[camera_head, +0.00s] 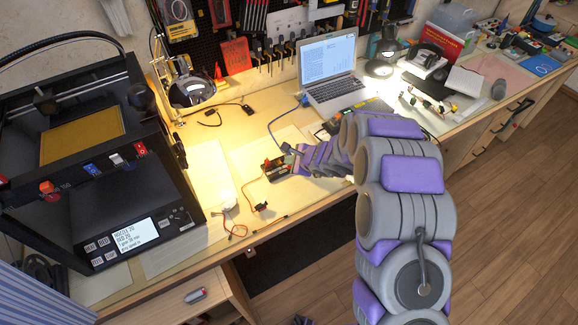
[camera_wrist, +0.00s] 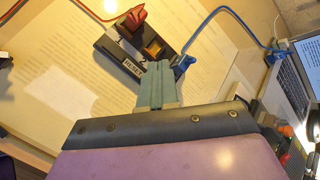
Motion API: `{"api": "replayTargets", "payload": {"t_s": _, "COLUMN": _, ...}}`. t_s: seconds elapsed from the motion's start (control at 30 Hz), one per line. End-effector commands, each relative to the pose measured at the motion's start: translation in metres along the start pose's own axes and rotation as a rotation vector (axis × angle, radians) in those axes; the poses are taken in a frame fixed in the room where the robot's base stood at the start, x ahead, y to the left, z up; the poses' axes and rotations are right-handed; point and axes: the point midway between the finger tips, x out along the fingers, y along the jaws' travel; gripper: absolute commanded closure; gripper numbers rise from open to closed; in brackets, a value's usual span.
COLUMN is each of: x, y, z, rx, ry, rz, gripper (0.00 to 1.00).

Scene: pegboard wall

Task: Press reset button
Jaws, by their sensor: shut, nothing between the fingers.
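A small black box (camera_wrist: 112,46) with a white label that reads RESET lies on paper on the workbench. It carries an amber square button (camera_wrist: 153,47) and a red part (camera_wrist: 132,20) that sticks up at one end. In the head view the box (camera_head: 277,166) is at the middle of the bench, partly behind my arm. My gripper (camera_wrist: 158,66) is shut and empty, its grey-teal fingertips just beside the label and the button in the picture. I cannot tell whether they touch the box. In the head view my gripper (camera_head: 291,153) is at the box's right end.
A blue cable (camera_wrist: 232,12) runs from beside the box towards the laptop (camera_head: 330,75). A 3D printer (camera_head: 95,165) stands on the left. A magnifier lamp (camera_head: 190,90) is behind. Loose red wires (camera_head: 240,212) lie on the paper in front.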

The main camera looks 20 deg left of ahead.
Motion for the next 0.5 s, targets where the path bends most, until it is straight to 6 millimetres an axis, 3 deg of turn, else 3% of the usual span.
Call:
{"api": "replayTargets", "payload": {"t_s": 0.27, "x": 0.000, "y": 0.000, "z": 0.001, "rx": 0.000, "ry": -0.001, "rz": 0.000, "gripper": 1.00}}
{"api": "replayTargets", "payload": {"t_s": 0.5, "x": -0.012, "y": -0.009, "z": 0.009, "rx": -0.001, "ry": -0.001, "rz": -0.001, "gripper": 1.00}}
